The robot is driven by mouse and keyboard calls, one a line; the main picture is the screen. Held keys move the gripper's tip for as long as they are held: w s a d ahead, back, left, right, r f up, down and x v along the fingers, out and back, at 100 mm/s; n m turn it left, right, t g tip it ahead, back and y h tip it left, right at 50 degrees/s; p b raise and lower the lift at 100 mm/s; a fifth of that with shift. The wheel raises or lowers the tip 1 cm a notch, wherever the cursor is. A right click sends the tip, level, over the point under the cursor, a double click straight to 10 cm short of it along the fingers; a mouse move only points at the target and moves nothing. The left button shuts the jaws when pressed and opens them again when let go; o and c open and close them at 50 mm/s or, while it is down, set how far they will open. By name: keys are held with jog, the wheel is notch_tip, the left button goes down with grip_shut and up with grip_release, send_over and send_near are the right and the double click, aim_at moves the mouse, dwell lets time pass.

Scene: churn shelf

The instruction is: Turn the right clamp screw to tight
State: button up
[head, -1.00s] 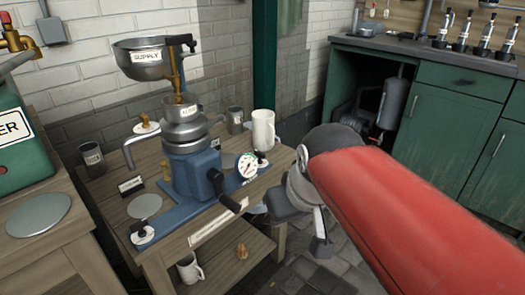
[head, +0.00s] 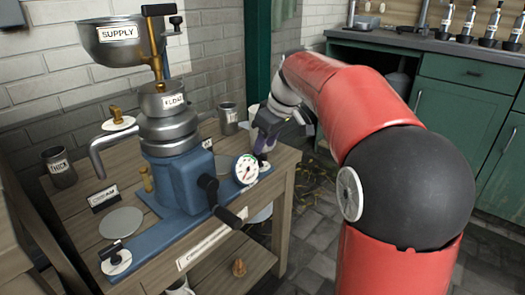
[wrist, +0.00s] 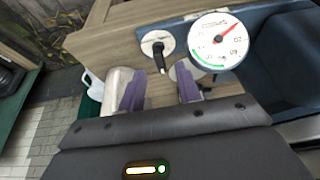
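The right clamp screw (wrist: 160,56) is a black lever on a round white plate at the end of the blue base. In the wrist view the lever points down the picture, its tip between my finger pads. My gripper (wrist: 160,78) is open, with a purple finger on either side of the lever; I cannot tell whether they touch it. In the head view my gripper (head: 265,138) is above the right end of the base and hides most of that screw.
The left clamp screw (head: 116,252) is at the base's near left end. A black-handled crank (head: 228,214) sticks out in front of the separator. Open floor lies right of the bench.

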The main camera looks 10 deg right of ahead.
aim_at(260, 160)
jog(key=shift+x, duration=1.4)
grip_shut()
